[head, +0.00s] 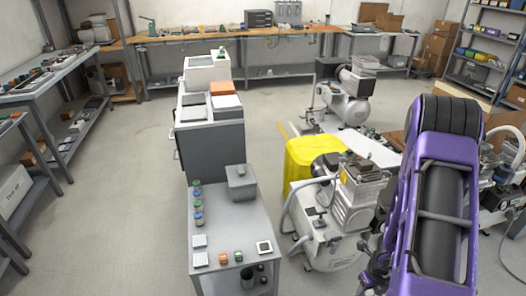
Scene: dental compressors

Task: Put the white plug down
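I cannot make out the white plug in the head view; it is hidden, out of frame or too small to tell. My purple arm fills the right foreground, but I cannot make out the end of it, so my gripper and anything in it are not visible. A grey table (228,215) stands at the lower centre. Small white square pieces (200,259) lie near its front left, and a white-framed dark square (264,247) lies near its front right.
Beside the table is a compressor (330,240) with a yellow cover (302,158). Small jars (197,204) and a grey box (241,182) sit on the table. A grey cabinet (210,140) stands behind it. Another compressor (350,98) stands farther back. Open floor (120,215) lies left.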

